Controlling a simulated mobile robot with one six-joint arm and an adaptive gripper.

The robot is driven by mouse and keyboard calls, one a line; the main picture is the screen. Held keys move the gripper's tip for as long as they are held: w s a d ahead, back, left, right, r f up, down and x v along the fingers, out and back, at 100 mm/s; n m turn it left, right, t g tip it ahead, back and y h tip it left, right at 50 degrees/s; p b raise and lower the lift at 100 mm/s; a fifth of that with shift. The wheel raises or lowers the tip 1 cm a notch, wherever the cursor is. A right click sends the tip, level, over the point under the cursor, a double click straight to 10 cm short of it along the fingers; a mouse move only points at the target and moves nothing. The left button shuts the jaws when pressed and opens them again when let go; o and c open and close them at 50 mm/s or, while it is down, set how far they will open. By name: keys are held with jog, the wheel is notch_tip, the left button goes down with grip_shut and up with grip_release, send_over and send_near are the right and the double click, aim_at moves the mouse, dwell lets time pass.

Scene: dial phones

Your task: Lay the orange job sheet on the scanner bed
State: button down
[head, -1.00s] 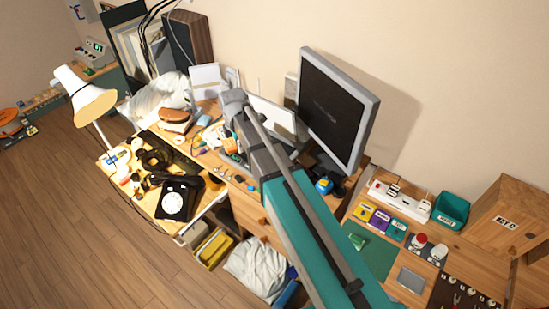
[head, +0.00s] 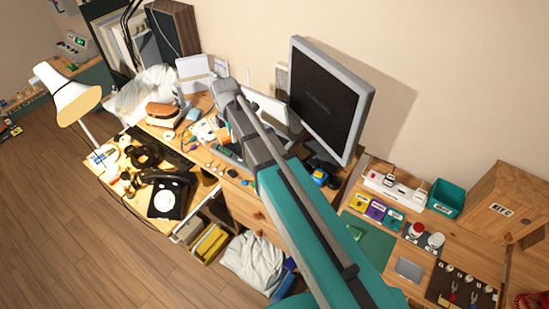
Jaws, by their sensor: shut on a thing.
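My arm reaches from the bottom of the head view up over the desk, and its far grey end is above the back of the desk. I cannot make out my gripper's fingers. I cannot pick out the orange job sheet either. A pale upright panel (head: 268,108) stands behind my arm, left of the monitor. It may be a raised scanner lid, but my arm covers much of what lies below it, so I cannot make out the scanner bed.
A monitor (head: 328,100) stands close right of my arm. A black dial phone (head: 170,196) and a white lamp (head: 68,95) are at the left. A power strip (head: 394,188), a teal bin (head: 446,197) and a wooden box (head: 505,205) are at the right. Small items clutter the desk.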

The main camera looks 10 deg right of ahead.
jog(key=w+d+f+n+b, duration=0.1)
jog(key=d+f+n+b, duration=0.4)
jog(key=d+f+b, duration=0.9)
jog(key=shift+d+f+b, duration=0.15)
jog(key=shift+f+b, duration=0.7)
jog(key=shift+f, duration=0.25)
jog(key=shift+w+f, duration=0.1)
jog(key=shift+w, duration=0.05)
jog(key=shift+w+d+f+b, duration=0.45)
jog(key=shift+w+f+b, duration=0.35)
jog(key=shift+w+b, duration=0.1)
jog(key=shift+w+d+f+b, duration=0.45)
jog(key=shift+w+f+b, duration=0.35)
jog(key=shift+w+f, duration=0.1)
jog(key=shift+w+d+f+b, duration=0.45)
jog(key=shift+w+f+b, duration=0.3)
jog(key=shift+w+b, duration=0.15)
jog(key=shift+f+b, duration=1.3)
jog(key=c, duration=0.5)
grip_release()
